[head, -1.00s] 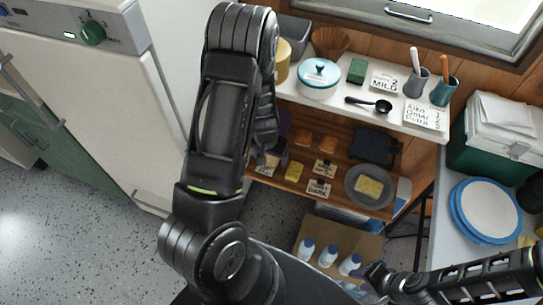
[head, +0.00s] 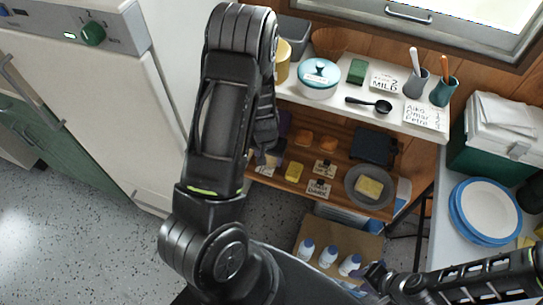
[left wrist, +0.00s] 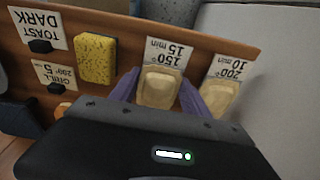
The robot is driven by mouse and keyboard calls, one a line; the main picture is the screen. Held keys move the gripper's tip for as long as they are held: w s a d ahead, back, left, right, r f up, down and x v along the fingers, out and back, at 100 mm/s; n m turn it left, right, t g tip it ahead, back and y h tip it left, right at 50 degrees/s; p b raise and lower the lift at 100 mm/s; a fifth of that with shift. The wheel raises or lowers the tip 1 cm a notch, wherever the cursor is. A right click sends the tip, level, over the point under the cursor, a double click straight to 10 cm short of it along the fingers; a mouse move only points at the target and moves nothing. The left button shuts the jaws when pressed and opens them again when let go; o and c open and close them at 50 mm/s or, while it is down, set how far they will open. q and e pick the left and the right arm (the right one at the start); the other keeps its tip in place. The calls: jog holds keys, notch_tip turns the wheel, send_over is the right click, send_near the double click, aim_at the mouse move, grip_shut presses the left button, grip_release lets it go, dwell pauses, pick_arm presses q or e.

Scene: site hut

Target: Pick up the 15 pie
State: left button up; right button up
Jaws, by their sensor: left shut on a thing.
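In the left wrist view a tan pie (left wrist: 160,86) sits in front of a card reading 150°, 15 min (left wrist: 168,53), which appears upside down. My left gripper (left wrist: 158,94) has its purple fingers on both sides of this pie and is shut on it. A second tan pie (left wrist: 221,97) is just to the right, by a card reading 200°, 10 min (left wrist: 232,67). In the head view my left arm hides most of this gripper and the pies. My right gripper (head: 373,279) is at the lower right, too small to tell its jaws.
A yellow sponge (left wrist: 96,58) and cards for toast (left wrist: 38,28) and grill (left wrist: 55,74) are left of the held pie. The wooden shelf (head: 338,198) also holds a grey plate (head: 352,190). A white shelf (head: 335,107) overhangs it. Bottles (head: 328,257) stand below.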

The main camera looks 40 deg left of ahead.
aim_at(270, 158)
pick_arm(q)
jog(key=c, duration=0.7)
notch_tip(270, 158, up, 10)
jog(key=p, duration=0.1)
jog(key=shift+p, duration=0.4)
dwell(0.4)
